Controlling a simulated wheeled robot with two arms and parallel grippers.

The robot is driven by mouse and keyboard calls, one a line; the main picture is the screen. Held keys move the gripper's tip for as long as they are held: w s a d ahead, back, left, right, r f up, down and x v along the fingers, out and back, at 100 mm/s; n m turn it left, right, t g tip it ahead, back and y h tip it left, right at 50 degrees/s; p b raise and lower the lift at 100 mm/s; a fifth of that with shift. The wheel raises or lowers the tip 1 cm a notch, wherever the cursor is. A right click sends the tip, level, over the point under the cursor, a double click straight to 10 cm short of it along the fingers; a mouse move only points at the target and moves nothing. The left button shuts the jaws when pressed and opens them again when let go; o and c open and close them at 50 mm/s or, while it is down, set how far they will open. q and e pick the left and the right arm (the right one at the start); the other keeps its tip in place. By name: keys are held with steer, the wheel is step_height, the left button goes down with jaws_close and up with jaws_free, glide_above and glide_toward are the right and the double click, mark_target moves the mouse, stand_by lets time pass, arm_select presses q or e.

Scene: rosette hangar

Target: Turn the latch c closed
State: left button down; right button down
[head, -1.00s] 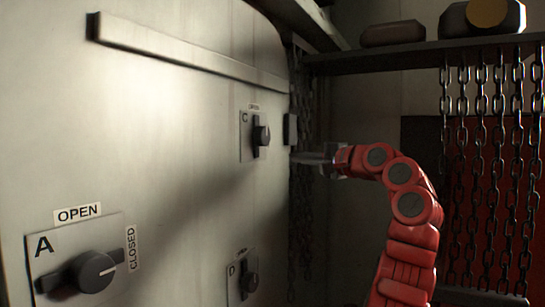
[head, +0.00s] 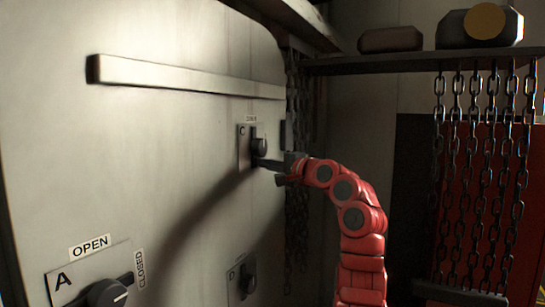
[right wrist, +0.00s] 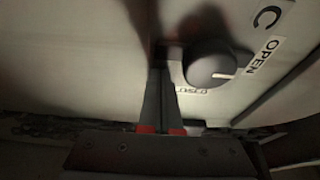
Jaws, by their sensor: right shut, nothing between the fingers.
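Latch c (head: 259,146) is a dark round knob with a crossbar on a plate marked C, on the pale door (head: 170,130). In the right wrist view the knob (right wrist: 210,66) has a white mark aimed toward the OPEN label (right wrist: 264,57). The CLOSED label (right wrist: 192,91) is partly hidden. My right gripper (head: 261,162) is shut and empty, its tips just below the knob in the head view. In the right wrist view its fingers (right wrist: 163,75) reach beside the knob, close to one end of the crossbar; contact is unclear. My left gripper is not in view.
Latch A (head: 107,294) is at the lower left and latch D (head: 248,280) below latch c. A long rail (head: 185,77) crosses the door above. Chains (head: 480,180) hang at the right under a shelf (head: 430,57).

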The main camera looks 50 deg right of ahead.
steer(key=shift+s+a+r, duration=0.1)
steer(key=shift+s+a, duration=0.2)
steer(key=shift+a, duration=0.2)
steer(key=shift+w, duration=0.1)
